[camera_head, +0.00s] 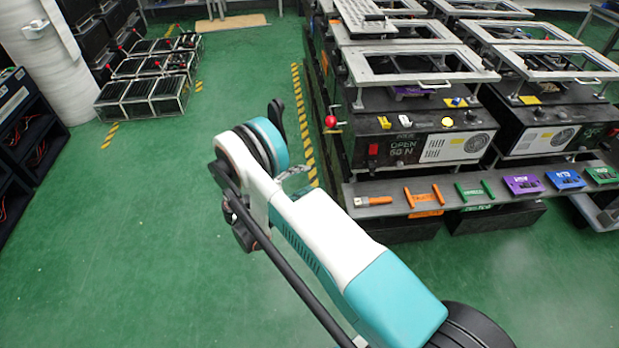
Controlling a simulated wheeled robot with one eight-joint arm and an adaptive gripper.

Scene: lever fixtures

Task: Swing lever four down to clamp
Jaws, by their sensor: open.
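A lever with a red ball knob (331,121) sticks out at the left side of the near black fixture (400,140), whose front reads "OPEN 60 N". I see no number marking it as lever four. My gripper (277,117) shows only as a dark finger beyond the wrist of my white and teal arm; the rest of it is hidden behind the wrist. It is open, over the green floor to the left of the red knob and apart from it.
A grey shelf (375,212) along the fixture's front holds orange and green handles, a purple block (523,184) and a blue block (565,179). More fixtures with grey frames (418,63) stand behind. Black crates (140,99) stand at back left. The green floor at left is clear.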

